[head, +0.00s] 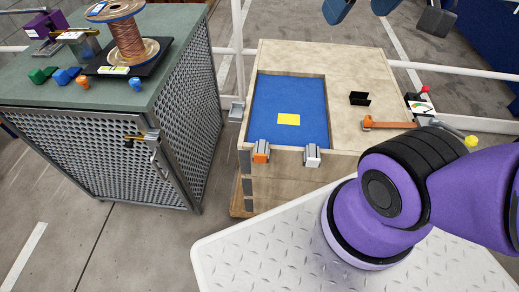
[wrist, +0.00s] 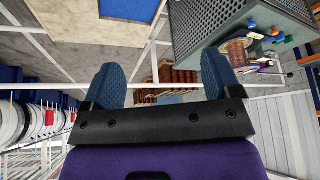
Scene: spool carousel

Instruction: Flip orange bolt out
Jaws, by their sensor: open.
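An orange-ended bolt (head: 261,157) sits in a grey bracket on the front edge of the wooden bench (head: 350,62), left of a similar white-ended one (head: 312,161). It points toward the front side of the bench. My gripper (head: 361,8) shows at the top edge of the head view, high and beyond the bench, far from the bolt. In the wrist view my gripper (wrist: 161,78) has its two blue fingers wide apart with nothing between them. I cannot make out the orange bolt in the wrist view.
The bench has a blue recess (head: 262,105) with a yellow label, a black bracket (head: 360,98) and an orange-ended lever (head: 388,124).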

